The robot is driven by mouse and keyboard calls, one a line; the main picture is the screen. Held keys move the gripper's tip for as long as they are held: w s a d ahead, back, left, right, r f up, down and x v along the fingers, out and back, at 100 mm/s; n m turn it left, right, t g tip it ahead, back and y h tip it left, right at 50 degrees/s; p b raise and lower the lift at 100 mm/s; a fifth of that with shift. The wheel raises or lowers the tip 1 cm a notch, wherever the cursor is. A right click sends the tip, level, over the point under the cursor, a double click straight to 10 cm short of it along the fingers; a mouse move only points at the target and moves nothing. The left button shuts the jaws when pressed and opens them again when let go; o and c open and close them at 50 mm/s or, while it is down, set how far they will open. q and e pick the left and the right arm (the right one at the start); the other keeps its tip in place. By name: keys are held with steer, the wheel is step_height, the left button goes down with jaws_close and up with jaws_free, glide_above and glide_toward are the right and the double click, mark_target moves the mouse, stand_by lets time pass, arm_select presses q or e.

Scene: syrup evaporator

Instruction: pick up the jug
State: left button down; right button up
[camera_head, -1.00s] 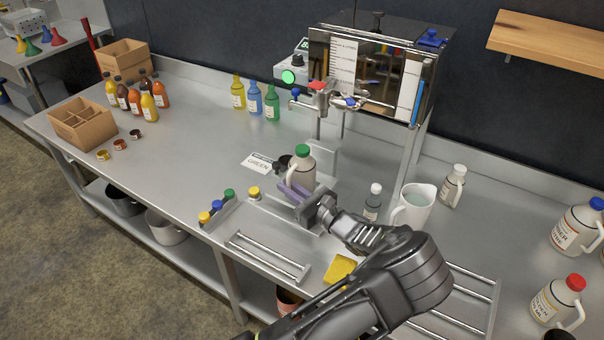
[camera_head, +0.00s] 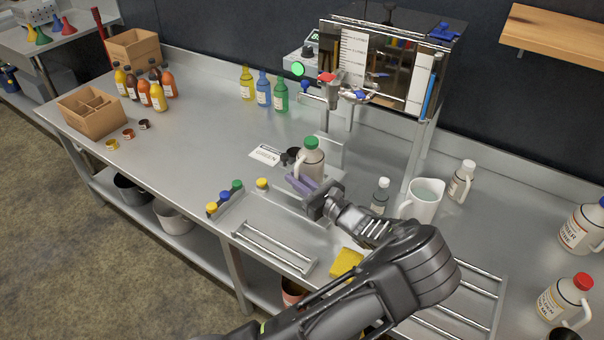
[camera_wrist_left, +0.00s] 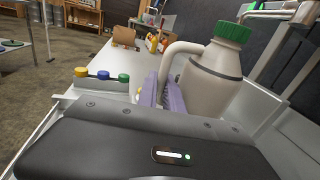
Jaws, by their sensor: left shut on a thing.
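The jug (camera_head: 312,160) is a pale, translucent jug with a green cap, upright near the middle of the bench in front of the filling stand. In the left wrist view the jug (camera_wrist_left: 212,80) shows large, with its handle (camera_wrist_left: 170,62) toward the left. My left gripper (camera_head: 302,184) has purple fingers, which also show in the left wrist view (camera_wrist_left: 164,97). It is shut on the jug at its handle side, low down. The jug's base is partly hidden, and I cannot tell whether it touches the bench. My right gripper is not in view.
Small capped jars (camera_head: 224,196) and a yellow sponge (camera_head: 347,263) lie near the front. The bench's left middle is clear.

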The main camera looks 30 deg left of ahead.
arm_select(q)
step_height(320, 180, up, 10)
steer(key=shift+r, duration=0.1)
stand_by(0.4)
stand_by(0.5)
steer(key=shift+r+p, duration=1.45)
steer(key=shift+p, duration=0.2)
